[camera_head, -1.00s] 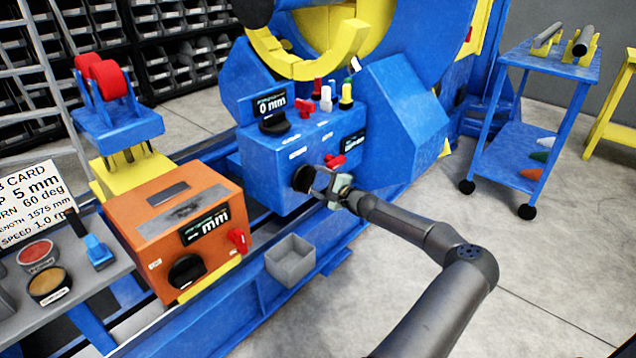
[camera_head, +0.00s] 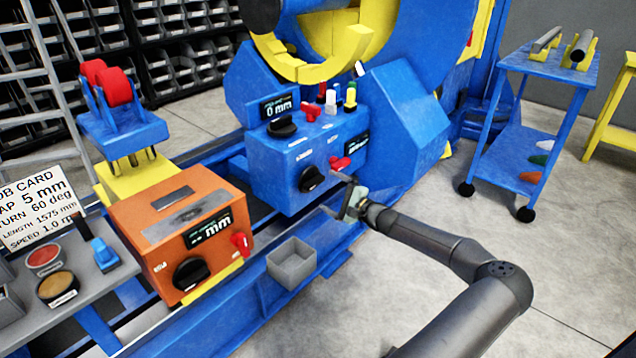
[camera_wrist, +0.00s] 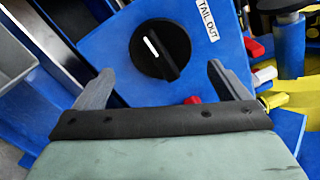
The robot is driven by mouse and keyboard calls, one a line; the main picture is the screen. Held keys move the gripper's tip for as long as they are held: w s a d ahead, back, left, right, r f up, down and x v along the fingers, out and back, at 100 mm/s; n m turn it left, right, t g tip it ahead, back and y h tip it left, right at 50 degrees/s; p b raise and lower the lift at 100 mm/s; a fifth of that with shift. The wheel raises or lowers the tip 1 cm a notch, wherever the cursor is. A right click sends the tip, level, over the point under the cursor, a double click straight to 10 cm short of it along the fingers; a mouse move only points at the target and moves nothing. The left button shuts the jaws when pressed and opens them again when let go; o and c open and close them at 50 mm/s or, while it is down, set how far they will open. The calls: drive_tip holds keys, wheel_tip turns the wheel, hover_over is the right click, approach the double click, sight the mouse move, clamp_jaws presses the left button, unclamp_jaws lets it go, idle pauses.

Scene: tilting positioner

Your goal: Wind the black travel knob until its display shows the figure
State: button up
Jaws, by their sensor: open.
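A black knob (camera_head: 312,178) sits on the front face of the blue control box (camera_head: 282,180). In the wrist view the same round knob (camera_wrist: 160,49) has a white pointer line and a label reading "TAIL OUT" beside it. My gripper (camera_head: 347,200) is open and empty, a little to the right of this knob and apart from it. In the wrist view its fingers (camera_wrist: 163,84) are spread wide below the knob. Another black knob (camera_head: 282,127) is on the box top, by a display (camera_head: 277,107) reading 0 mm. A second display (camera_head: 356,143) is too small to read.
An orange box (camera_head: 185,235) at left has its own black knob (camera_head: 190,273), red lever and mm display. A job card (camera_head: 38,210) reads 5 mm, 60 deg, 1575 mm.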

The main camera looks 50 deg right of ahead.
drive_tip(key=s+p, duration=0.1)
drive_tip(key=s, duration=0.8)
drive_tip(key=shift+s+a+p, duration=0.15)
drive_tip(key=shift+a+p, duration=0.2)
drive_tip(key=shift+a, duration=0.1)
drive_tip(key=m+t+b, duration=0.4)
drive_tip(key=m, duration=0.8)
approach(316, 186)
drive_tip(key=b+x, duration=0.1)
drive_tip(key=x, duration=0.2)
drive_tip(key=b+x, duration=0.1)
drive_tip(key=x, duration=0.3)
drive_tip(key=b+x, duration=0.1)
drive_tip(key=x, duration=0.2)
drive_tip(key=shift+w+d+b, duration=0.25)
drive_tip(key=shift+d+b, duration=0.1)
drive_tip(key=shift+d, duration=0.05)
drive_tip(key=shift+w+r, duration=0.2)
drive_tip(key=shift+w, duration=0.2)
drive_tip(key=c, duration=0.6)
